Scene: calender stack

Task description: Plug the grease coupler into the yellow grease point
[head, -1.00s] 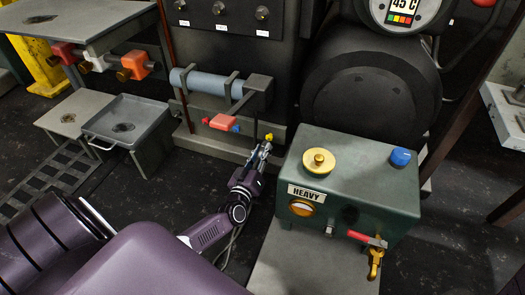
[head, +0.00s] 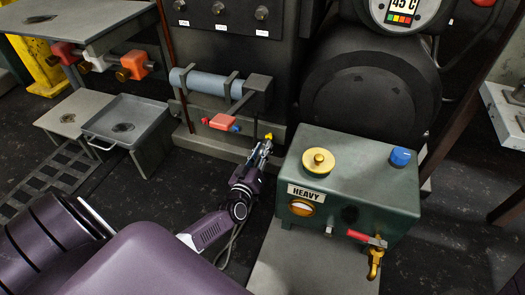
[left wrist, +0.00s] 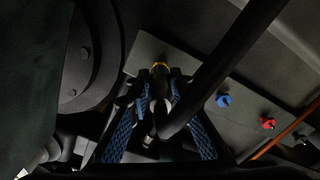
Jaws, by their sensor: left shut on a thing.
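The yellow grease point (head: 269,136) sits on the low ledge of the machine, just beyond my left gripper (head: 263,153). In the left wrist view the yellow grease point (left wrist: 160,66) shows as a yellow ring just past the fingertips. My left gripper (left wrist: 160,86), with blue-padded fingers, is shut on the grease coupler (left wrist: 160,104), a dark and metallic piece partly hidden by the fingers and a thick black hose. The coupler is lined up close to the yellow point; whether they touch or are joined, I cannot tell. My right gripper is not in view.
A blue point (left wrist: 223,100) and a red point (left wrist: 267,123) lie along the same ledge. A green box marked HEAVY (head: 350,178) stands close right of my gripper. Open floor lies to its left.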

